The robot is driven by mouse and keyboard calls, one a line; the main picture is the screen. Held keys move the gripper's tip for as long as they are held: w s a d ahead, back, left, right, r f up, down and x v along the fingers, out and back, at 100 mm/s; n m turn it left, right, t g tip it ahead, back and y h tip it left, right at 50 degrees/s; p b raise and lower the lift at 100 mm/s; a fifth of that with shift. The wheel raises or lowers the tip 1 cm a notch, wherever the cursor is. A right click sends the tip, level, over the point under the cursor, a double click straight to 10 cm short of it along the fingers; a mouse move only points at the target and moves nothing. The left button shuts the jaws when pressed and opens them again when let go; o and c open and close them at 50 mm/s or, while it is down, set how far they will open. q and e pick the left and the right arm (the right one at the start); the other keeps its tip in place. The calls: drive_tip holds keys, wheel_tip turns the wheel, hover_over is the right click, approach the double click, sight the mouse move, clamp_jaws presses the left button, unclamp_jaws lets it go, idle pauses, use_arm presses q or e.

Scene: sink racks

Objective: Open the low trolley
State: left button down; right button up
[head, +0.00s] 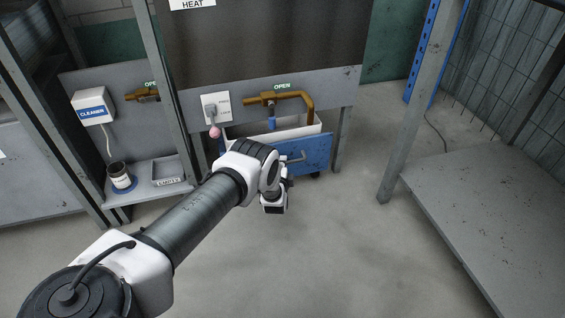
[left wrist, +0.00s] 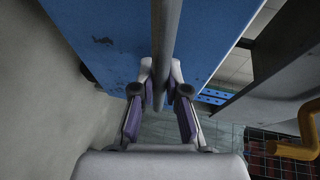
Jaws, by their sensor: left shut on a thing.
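The low trolley (head: 314,152) has a blue front panel and a pale, open-topped body. It stands low under the grey unit, with a dark wheel near the floor. Its metal handle (head: 297,158) is on the blue front. My left gripper (head: 284,182) is at that front, and my wrist hides part of the panel. In the left wrist view the fingers (left wrist: 161,72) are closed around the handle bar (left wrist: 165,30), with the blue panel (left wrist: 105,38) beyond it. My right gripper is not in view.
A brown pipe (head: 309,101) marked OPEN hangs above the trolley. A grey shelf (head: 480,210) and its post (head: 410,130) stand at the right. A low ledge (head: 148,183) with a jar (head: 120,176) and tray is at the left. The floor before the trolley is clear.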

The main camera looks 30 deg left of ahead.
use_arm(q)
drive_tip(key=s+d+p, duration=0.7)
drive_tip(key=s+d, duration=0.5)
drive_tip(key=d, duration=0.2)
drive_tip(key=shift+s+d, duration=0.15)
drive_tip(key=shift+d, duration=0.1)
drive_tip(key=c, duration=1.2)
unclamp_jaws()
drive_tip(key=v, duration=1.2)
